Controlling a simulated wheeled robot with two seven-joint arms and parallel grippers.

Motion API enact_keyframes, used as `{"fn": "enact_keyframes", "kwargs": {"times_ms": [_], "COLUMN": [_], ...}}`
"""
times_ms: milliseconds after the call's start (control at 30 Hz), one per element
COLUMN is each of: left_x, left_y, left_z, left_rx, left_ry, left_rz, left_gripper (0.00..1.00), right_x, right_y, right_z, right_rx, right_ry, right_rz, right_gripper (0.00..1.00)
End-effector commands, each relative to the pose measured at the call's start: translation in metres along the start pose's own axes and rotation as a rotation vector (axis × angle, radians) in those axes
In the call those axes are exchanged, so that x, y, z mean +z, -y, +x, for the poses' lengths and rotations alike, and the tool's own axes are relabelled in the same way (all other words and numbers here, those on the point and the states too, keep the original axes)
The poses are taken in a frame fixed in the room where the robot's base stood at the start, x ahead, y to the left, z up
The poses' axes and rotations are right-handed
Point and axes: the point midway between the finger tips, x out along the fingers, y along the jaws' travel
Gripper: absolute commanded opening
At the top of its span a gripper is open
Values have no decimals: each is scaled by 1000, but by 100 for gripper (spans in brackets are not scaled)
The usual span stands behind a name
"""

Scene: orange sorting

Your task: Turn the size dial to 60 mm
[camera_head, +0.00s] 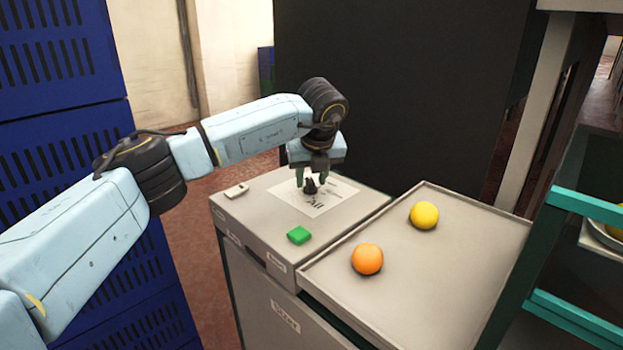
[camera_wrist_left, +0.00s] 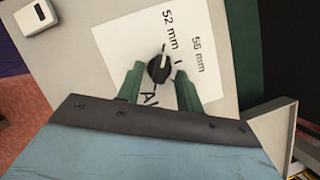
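The size dial is a small black knob (camera_wrist_left: 159,70) with a white pointer line, on a white printed sheet (camera_wrist_left: 112,40) on top of the grey machine. In the left wrist view the pointer points roughly up, near the "52 mm" and "56 mm" labels; its exact setting is unclear. Another label starting with "A" is partly hidden by my gripper, and no "60 mm" label is readable. My left gripper (camera_head: 311,181) points down over the dial (camera_head: 310,188), its green fingers apart on either side of the knob. I cannot tell whether they touch it. My right gripper is out of view.
A green button (camera_head: 299,235) and a small pale box (camera_head: 237,190) sit on the machine top (camera_head: 255,210). A tray (camera_head: 450,285) at right holds an orange fruit (camera_head: 367,258) and a yellow fruit (camera_head: 424,215). Blue crates (camera_head: 60,150) stand at left, a teal rack (camera_head: 570,205) at right.

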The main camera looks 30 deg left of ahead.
Motion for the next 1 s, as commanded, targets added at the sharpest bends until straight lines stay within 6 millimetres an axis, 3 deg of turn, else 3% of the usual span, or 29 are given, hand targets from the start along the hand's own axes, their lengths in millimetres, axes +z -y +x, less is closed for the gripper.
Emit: {"fn": "enact_keyframes", "kwargs": {"times_ms": [333, 600, 1000], "left_x": [0, 0, 0], "left_y": [0, 0, -1], "left_z": [4, 3, 3], "left_rx": [0, 0, -19], "left_ry": [0, 0, -1], "left_rz": [1, 1, 46], "left_gripper": [35, 0, 0], "right_x": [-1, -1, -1], "right_y": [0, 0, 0], "right_z": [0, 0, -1], "right_rx": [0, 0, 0], "right_ry": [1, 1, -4], "right_rz": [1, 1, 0], "right_gripper": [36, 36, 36]}}
